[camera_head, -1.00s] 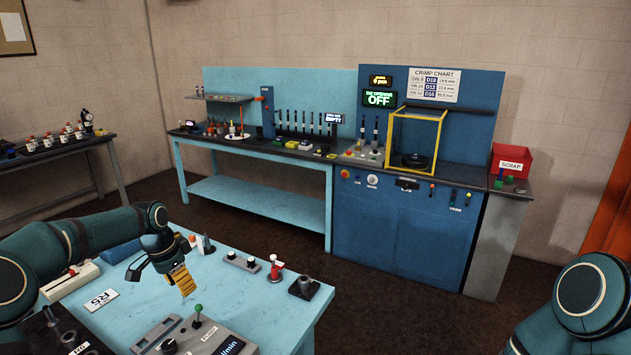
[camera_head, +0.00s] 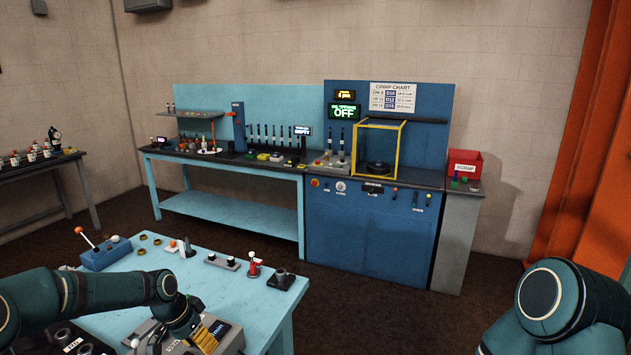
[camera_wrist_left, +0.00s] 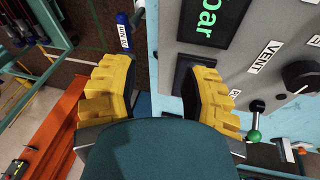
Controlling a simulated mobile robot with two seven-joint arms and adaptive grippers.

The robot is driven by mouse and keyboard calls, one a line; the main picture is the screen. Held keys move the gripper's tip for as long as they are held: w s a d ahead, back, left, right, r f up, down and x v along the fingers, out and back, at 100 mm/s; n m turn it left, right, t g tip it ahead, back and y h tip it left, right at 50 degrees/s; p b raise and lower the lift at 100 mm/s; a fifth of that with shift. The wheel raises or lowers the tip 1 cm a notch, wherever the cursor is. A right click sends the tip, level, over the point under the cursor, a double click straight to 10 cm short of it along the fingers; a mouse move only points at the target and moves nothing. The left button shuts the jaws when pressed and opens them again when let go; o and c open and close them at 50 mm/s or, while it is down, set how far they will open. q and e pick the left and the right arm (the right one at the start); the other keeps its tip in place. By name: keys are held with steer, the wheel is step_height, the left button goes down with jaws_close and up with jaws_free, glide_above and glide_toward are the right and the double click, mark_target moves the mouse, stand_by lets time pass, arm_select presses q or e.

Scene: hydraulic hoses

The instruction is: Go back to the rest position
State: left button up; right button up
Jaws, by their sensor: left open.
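My left gripper (camera_head: 207,338) is low over the front of the near blue table (camera_head: 215,280) in the head view, beside a grey control box (camera_head: 232,340). In the left wrist view its two yellow-padded fingers (camera_wrist_left: 158,95) stand apart with nothing between them. The control box (camera_wrist_left: 272,75) shows there with a green "bar" display, a "VENT" label, a black knob and a green-knobbed lever (camera_wrist_left: 255,120). Part of my right arm is at the lower right of the head view; its gripper is out of view.
On the near table stand a blue box with an orange-knobbed lever (camera_head: 104,250), a red-and-white fitting (camera_head: 253,266) and a black socket block (camera_head: 281,281). A blue crimping bench (camera_head: 370,235) and a light-blue workbench (camera_head: 230,190) are behind. Dark floor lies between.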

arm_select(q)
steer(key=shift+n+h, duration=0.6)
steer(key=s+d+f, duration=0.1)
steer(key=d, duration=0.1)
steer(key=s+d+f, duration=0.2)
steer(key=d, duration=0.1)
steer(key=s+d+f, duration=0.2)
steer(key=d, duration=0.1)
steer(key=shift+d+f, duration=0.15)
steer(key=shift+d, duration=0.05)
steer(key=s+d+f+n, duration=0.3)
steer(key=s+d+f, duration=0.1)
steer(key=s, duration=0.6)
steer(key=s+d+f+n, duration=0.3)
steer(key=s+d+f, duration=0.1)
steer(key=s, duration=0.6)
step_height(320, 180, down, 12)
steer(key=b, duration=1)
steer(key=shift+d+r+n+t+y, duration=0.15)
steer(key=shift+d+n+t+y, duration=0.15)
steer(key=shift+d, duration=0.1)
arm_select(e)
step_height(320, 180, down, 11)
steer(key=s, duration=0.1)
steer(key=shift+a, duration=0.25)
steer(key=shift+r, duration=0.1)
